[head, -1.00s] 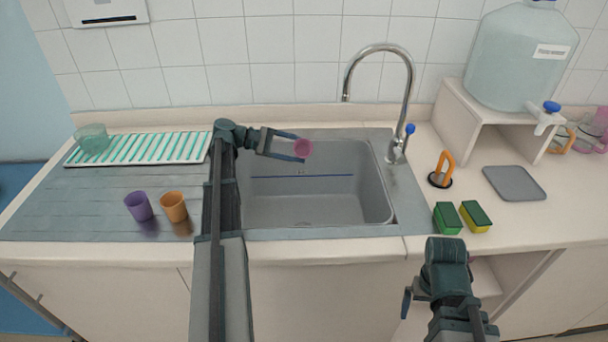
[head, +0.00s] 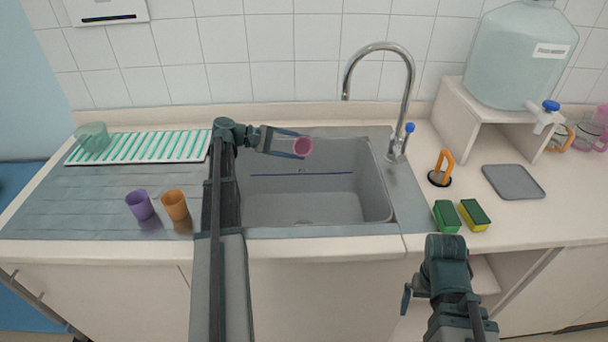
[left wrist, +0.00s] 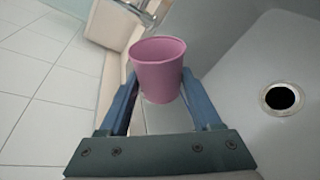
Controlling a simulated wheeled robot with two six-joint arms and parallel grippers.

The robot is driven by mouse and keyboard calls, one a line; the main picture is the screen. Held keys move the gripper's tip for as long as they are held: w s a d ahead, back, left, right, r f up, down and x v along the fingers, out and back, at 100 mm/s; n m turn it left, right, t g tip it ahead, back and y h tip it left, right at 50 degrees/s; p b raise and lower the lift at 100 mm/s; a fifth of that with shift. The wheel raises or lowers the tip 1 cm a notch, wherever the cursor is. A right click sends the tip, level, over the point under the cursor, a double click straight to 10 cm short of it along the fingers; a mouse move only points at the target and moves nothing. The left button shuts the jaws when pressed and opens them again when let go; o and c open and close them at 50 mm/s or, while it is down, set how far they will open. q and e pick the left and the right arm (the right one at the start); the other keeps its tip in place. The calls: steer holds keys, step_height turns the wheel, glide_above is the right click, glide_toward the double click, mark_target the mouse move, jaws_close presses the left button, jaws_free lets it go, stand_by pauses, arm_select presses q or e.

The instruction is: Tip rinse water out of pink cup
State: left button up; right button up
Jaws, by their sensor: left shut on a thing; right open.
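The pink cup (head: 303,147) is held above the sink (head: 330,205), near its back left. My left gripper (head: 294,145) is shut on the cup, with one finger on each side of it. The left wrist view shows the cup (left wrist: 158,75) between the two blue fingers. No water can be made out in it or falling from it. My right gripper (head: 408,298) is open and empty in front of the counter.
The faucet (head: 405,85) rises behind the sink, right of the cup. A purple cup (head: 139,206) and an orange cup (head: 175,206) stand on the drainboard. Sponges (head: 447,217) lie right of the sink.

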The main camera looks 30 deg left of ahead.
mark_target(311, 142)
arm_select(q)
steer(key=shift+s+d+r+m+t+y+p, duration=0.15)
steer(key=shift+r+m+t+p, duration=0.25)
steer(key=shift+m, duration=0.4)
steer(key=shift+a+r+m+t+y+p, duration=0.1)
steer(key=shift+r+m+t+y+p, duration=0.15)
steer(key=shift+r+m, duration=0.4)
stand_by(1.2)
steer(key=shift+s+d+r+m+t, duration=0.15)
steer(key=shift+s+d+m+t, duration=0.25)
steer(key=shift+s+m, duration=0.3)
stand_by(0.5)
steer(key=shift+s+d+r+m+t, duration=0.2)
steer(key=shift+r+m+t, duration=0.1)
steer(key=shift+m, duration=0.45)
steer(key=shift+s+d+r+m+t, duration=0.15)
steer(key=shift+r+m+t, duration=0.1)
steer(key=shift+m, duration=0.45)
stand_by(0.7)
steer(key=shift+s+d+r+m+t+y+b, duration=0.2)
steer(key=shift+s+m+t, duration=0.1)
steer(key=shift+m, duration=0.3)
steer(key=shift+s+d+r+m+t+y+b, duration=0.1)
steer(key=shift+s+r+m+t+b, duration=0.15)
steer(key=shift+m, duration=0.35)
stand_by(0.8)
